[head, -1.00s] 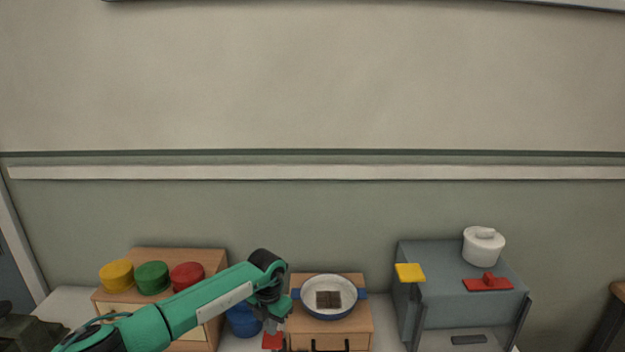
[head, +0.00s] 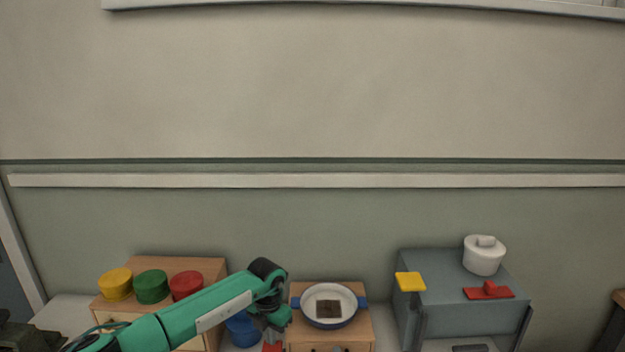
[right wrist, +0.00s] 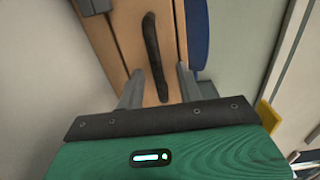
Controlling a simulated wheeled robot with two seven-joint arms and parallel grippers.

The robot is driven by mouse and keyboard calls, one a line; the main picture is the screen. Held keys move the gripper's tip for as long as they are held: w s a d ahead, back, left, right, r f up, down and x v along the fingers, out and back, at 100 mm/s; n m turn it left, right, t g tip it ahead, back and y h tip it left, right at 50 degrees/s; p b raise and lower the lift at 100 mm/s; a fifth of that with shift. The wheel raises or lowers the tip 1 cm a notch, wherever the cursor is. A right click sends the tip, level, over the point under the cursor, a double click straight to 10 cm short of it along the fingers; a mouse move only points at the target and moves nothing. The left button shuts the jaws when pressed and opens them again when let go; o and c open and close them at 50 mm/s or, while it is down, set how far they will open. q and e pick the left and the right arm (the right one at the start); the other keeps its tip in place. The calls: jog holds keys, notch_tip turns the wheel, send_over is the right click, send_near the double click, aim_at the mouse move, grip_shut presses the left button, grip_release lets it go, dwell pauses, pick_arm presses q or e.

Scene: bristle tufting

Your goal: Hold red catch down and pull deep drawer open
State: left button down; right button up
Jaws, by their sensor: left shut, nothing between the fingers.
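The wooden drawer unit (head: 363,328) stands at the bottom centre of the head view, its front mostly cut off by the frame edge. A dark bar handle (right wrist: 153,50) runs along its wooden front in the right wrist view. My right gripper (right wrist: 160,78) is open, with one finger on each side of the handle's near end and gaps visible. The red catch (head: 271,348) shows partly at the bottom edge, left of the unit. My left gripper (head: 270,336) is shut and empty just above the catch; I cannot tell whether it touches.
A blue-rimmed white pan (head: 312,292) with a dark brown block sits on the unit. A blue round thing (head: 240,328) is partly behind my left arm. Yellow, green and red round lids (head: 151,286) sit at left. A grey cabinet (head: 450,285) with a white pot (head: 484,256) stands right.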

aim_at(272, 348)
pick_arm(q)
jog(key=shift+f, duration=0.1)
jog(key=shift+f, duration=0.7)
jog(key=shift+f, duration=0.95)
pick_arm(e)
grip_shut()
